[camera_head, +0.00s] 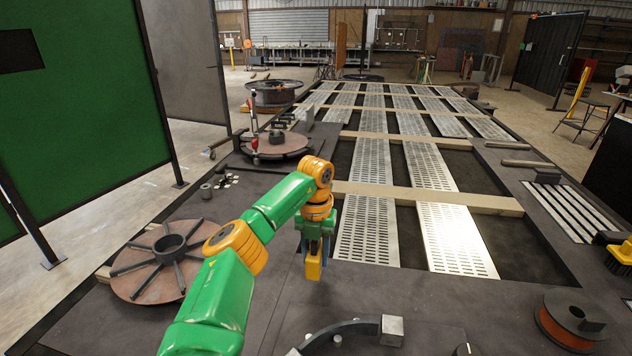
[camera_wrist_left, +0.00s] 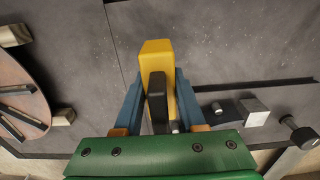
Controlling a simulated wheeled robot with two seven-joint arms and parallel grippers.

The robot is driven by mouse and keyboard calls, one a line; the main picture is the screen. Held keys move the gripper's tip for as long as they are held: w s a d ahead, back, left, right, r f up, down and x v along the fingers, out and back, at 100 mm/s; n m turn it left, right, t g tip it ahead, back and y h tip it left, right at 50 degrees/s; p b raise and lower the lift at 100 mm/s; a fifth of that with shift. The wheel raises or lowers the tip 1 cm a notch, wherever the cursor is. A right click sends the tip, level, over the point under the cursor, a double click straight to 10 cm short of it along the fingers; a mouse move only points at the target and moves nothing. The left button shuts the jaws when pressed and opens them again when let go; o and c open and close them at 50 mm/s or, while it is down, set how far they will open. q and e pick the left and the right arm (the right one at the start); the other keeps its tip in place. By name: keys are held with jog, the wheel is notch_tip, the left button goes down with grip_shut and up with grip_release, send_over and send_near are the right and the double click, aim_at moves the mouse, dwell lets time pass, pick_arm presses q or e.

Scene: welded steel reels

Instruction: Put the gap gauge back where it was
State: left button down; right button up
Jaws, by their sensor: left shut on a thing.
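My left gripper (camera_head: 314,246) is shut on a yellow block with a black part, which I take to be the gap gauge (camera_head: 313,268). The gauge hangs below the fingers over the dark tabletop, left of the slotted plates. In the left wrist view the gauge (camera_wrist_left: 157,58) sits between the two blue fingers, its yellow end pointing away from the wrist. Whether it touches the table is hard to tell. My right gripper is not in view.
A spoked reel flange (camera_head: 137,268) lies at the left. A curved bar with a metal block (camera_head: 391,328) is at the front. An orange-wound spool (camera_head: 573,322) stands at the right. Slotted plates (camera_head: 365,232) with wooden battens (camera_head: 425,198) fill the middle. Bare tabletop lies around the gripper.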

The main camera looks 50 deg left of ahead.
pick_arm(q)
jog(key=shift+w+a+f, duration=0.45)
jog(key=shift+a+f, duration=0.05)
jog(key=shift+f, duration=0.15)
jog(key=shift+w+a+f, duration=0.1)
jog(key=shift+a+f, duration=0.1)
jog(key=shift+f, duration=1.6)
jog(key=shift+f, duration=0.1)
jog(key=shift+f, duration=0.1)
jog(key=shift+c, duration=2.4)
grip_release()
jog(key=shift+d, duration=0.1)
notch_tip(320, 180, up, 13)
jog(key=shift+f+p, duration=0.2)
jog(key=shift+p, duration=0.15)
jog(key=shift+f, duration=0.15)
